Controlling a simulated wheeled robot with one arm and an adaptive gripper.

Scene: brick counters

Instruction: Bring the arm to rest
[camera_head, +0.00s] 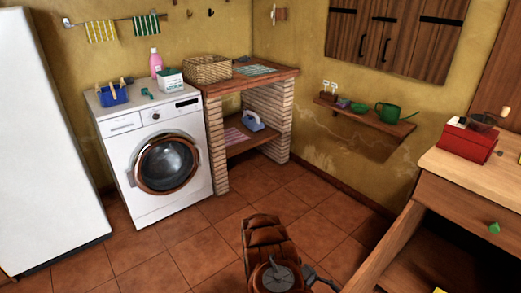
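Part of my arm (268,250), brown and wood-like with a grey round joint, shows at the bottom middle, above the tiled floor. A small dark grey piece (318,277) sticks out to its right and may be part of my gripper. The fingertips cannot be made out, so I cannot tell whether the gripper is open or shut or holds anything. The rest of the arm is cut off by the lower edge.
A wooden cabinet (466,180) with an open front stands close on the right, a red box (466,144) on top. A washing machine (120,136) and brick counter (218,150) stand at the back left. A wall shelf (345,115) is at the back right. The middle floor (200,240) is clear.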

